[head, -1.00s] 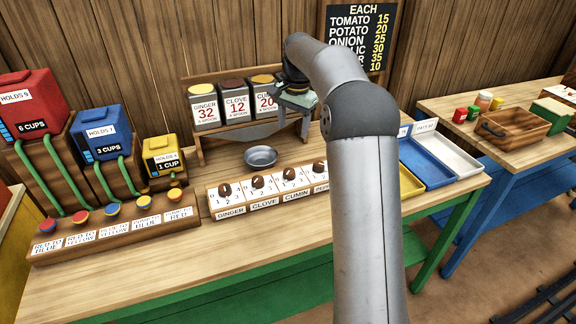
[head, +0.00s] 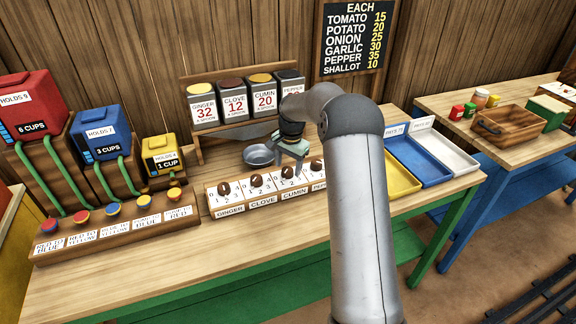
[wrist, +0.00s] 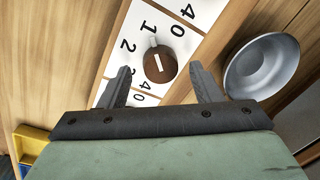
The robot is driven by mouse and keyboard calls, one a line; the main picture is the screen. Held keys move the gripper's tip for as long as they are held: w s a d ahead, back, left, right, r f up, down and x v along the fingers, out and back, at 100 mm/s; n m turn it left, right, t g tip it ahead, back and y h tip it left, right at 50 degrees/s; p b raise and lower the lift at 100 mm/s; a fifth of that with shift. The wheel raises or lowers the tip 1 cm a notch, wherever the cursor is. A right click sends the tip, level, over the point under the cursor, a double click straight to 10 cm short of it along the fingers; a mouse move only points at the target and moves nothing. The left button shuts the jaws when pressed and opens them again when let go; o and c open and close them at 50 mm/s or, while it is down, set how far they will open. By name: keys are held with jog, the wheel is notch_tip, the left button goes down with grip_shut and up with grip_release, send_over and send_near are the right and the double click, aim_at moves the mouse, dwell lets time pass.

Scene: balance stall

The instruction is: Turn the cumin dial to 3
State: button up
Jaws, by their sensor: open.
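The cumin dial (head: 288,173) is a brown knob on a white plate above the CUMIN label, third from the left on the wooden dial strip. In the wrist view the knob (wrist: 160,66) shows a white line lying roughly toward the 1. The 0, 1, 2 and 4 are readable around it; the 3 is hidden by a finger. My gripper (head: 289,163) hangs over this dial. In the wrist view my gripper (wrist: 160,70) is open and empty, one finger on each side of the knob. I cannot tell how far above it the fingertips are.
A metal bowl (head: 258,156) stands behind and left of the dial. The ginger (head: 224,189) and clove (head: 256,181) dials are to the left, the pepper dial (head: 317,166) close on the right. Spice canisters (head: 234,101) stand behind. The table front is clear.

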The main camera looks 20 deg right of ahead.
jog(key=shift+f, duration=0.65)
jog(key=c, duration=1)
